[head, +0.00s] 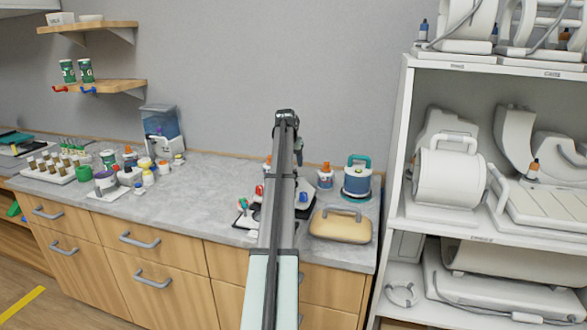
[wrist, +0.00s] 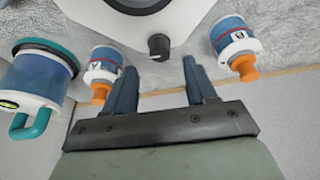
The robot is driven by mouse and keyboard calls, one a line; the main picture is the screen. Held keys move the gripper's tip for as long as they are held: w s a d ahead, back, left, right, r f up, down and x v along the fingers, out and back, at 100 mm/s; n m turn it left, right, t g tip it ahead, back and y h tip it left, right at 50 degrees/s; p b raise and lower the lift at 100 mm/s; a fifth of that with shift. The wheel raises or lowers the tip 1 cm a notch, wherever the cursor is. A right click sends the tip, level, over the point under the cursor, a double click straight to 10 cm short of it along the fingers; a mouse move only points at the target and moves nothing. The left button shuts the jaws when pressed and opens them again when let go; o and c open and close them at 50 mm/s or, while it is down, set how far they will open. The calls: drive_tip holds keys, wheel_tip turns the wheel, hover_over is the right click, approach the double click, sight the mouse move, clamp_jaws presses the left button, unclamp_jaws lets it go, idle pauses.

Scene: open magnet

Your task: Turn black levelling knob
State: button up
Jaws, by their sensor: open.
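The black levelling knob (wrist: 158,46) shows in the wrist view at the top centre. It sticks out from the edge of a pale rounded device (wrist: 125,22) with a dark centre. My gripper (wrist: 158,72) is open, its two dark fingers apart on either side of the knob's line. The knob lies just beyond the fingertips, roughly midway between them, and no contact shows. The gap between the fingers is empty. In the head view my arm covers the knob and most of the device, and my gripper cannot be made out.
In the wrist view, bottle A (wrist: 103,68) is close by the left finger and bottle B (wrist: 236,48) is right of the other. A teal-handled container (wrist: 38,80) stands farther left. In the head view, a tan case (head: 341,226) lies right of my arm; the left-centre counter (head: 205,200) is clear.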

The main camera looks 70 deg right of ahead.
drive_tip(key=v, duration=0.8)
drive_tip(key=shift+r, duration=0.2)
drive_tip(key=shift+w+a, duration=0.1)
drive_tip(key=shift+w, duration=0.05)
